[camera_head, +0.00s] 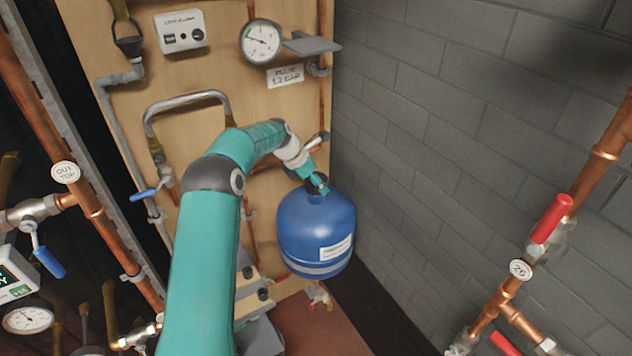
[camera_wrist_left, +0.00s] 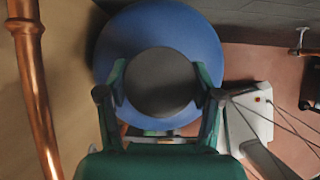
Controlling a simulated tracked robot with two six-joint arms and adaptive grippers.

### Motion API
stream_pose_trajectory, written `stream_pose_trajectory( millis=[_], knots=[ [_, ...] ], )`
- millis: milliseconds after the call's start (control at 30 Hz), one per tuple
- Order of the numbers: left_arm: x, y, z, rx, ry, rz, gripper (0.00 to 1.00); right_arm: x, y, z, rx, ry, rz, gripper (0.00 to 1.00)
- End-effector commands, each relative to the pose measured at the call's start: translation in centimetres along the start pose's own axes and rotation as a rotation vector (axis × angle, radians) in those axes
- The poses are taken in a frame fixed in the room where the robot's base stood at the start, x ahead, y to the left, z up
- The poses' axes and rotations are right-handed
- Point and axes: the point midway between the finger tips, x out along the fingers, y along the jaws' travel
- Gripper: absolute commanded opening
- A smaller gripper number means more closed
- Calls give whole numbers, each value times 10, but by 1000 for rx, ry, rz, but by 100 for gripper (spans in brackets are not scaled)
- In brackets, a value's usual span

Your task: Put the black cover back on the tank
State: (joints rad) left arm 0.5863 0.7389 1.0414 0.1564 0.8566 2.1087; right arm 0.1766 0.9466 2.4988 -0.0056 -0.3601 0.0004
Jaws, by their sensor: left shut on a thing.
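The blue tank (camera_head: 316,235) with a white label hangs upright at the panel's right edge; its round top fills the upper middle of the left wrist view (camera_wrist_left: 160,25). My left gripper (camera_head: 317,183) is at the top of the tank, its fingers on either side of the round black cover (camera_wrist_left: 160,82). The cover looks centred over the tank top. In the head view the cover is mostly hidden by the gripper, and I cannot tell whether it is seated or just above the tank. My right gripper is not in view.
A pressure gauge (camera_head: 261,41) and a grey shelf plate (camera_head: 312,45) sit above the tank. A copper pipe (camera_wrist_left: 36,90) runs close on the left in the wrist view. The grey block wall (camera_head: 440,120) stands right of the tank.

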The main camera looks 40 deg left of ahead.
Motion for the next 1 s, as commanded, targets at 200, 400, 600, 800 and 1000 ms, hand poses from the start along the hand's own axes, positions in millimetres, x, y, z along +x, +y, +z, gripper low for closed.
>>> stream_pose_trajectory(
  millis=[200, 400, 600, 800, 1000],
  knots=[
    [2, 0, -2, 0, 0, 0, 15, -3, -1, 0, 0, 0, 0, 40],
    [3, 0, -3, -1, 0, 0, 15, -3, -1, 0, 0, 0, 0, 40],
    [3, 0, -3, -2, 0, 0, 15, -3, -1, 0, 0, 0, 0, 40],
    [5, 0, -5, -2, 1, 0, 15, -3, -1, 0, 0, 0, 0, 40],
    [9, 0, -7, -3, 1, 0, 15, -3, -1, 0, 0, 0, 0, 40]
  ],
)
